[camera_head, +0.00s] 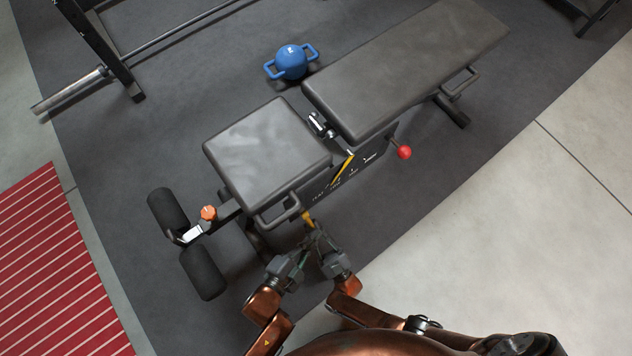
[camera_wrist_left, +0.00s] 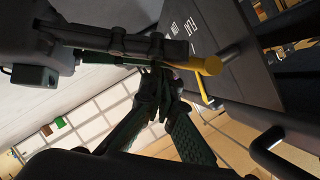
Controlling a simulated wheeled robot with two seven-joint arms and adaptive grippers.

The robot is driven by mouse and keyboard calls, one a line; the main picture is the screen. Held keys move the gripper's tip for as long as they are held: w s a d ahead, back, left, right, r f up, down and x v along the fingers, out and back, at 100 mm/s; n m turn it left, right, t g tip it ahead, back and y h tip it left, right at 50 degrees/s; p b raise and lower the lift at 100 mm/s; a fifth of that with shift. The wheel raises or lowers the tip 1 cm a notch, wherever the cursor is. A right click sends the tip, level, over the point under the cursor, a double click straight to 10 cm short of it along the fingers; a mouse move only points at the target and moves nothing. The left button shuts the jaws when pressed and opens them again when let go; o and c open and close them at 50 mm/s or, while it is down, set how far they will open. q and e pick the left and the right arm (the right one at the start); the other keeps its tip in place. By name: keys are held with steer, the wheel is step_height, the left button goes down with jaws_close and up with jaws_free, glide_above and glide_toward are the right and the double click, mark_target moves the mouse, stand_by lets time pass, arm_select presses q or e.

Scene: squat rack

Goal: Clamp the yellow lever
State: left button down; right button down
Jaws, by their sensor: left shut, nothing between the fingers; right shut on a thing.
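The yellow lever (camera_head: 307,218) sticks out near the front side of the weight bench, below the grey seat pad (camera_head: 265,150). In the left wrist view the yellow lever (camera_wrist_left: 207,66) has a round-ended bar and a thinner rod. My right gripper (camera_head: 316,236) is shut on the yellow lever at its near end; the fingers partly hide the contact. My left gripper (camera_head: 302,254) is shut and empty just beside it. In the left wrist view my left fingertips (camera_wrist_left: 160,80) meet just left of the lever, near my right gripper (camera_wrist_left: 158,50).
A yellow strip (camera_head: 343,168) lies on the bench's marked side plate, with a red knob (camera_head: 404,152) nearby. A metal handle (camera_head: 278,217) is close above the grippers. Foam rollers (camera_head: 203,273) stand at left. A blue kettlebell (camera_head: 291,62) is behind the bench. Floor at right is clear.

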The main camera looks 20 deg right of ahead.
arm_select(q)
steer(key=shift+w+a+f, duration=0.1)
steer(key=shift+w+f, duration=0.05)
arm_select(e)
steer(key=shift+w+r, duration=0.1)
steer(key=shift+w, duration=0.1)
arm_select(q)
steer(key=shift+w+a+f, duration=0.3)
steer(key=shift+f, duration=0.3)
arm_select(e)
steer(key=c, duration=1.9)
jaws_free()
steer(key=shift+s+a, duration=0.1)
steer(key=shift+c, duration=0.2)
steer(key=shift+s, duration=0.1)
steer(key=shift+s+f, duration=0.2)
arm_select(q)
steer(key=shift+d+r, duration=0.15)
arm_select(e)
steer(key=v, duration=0.7)
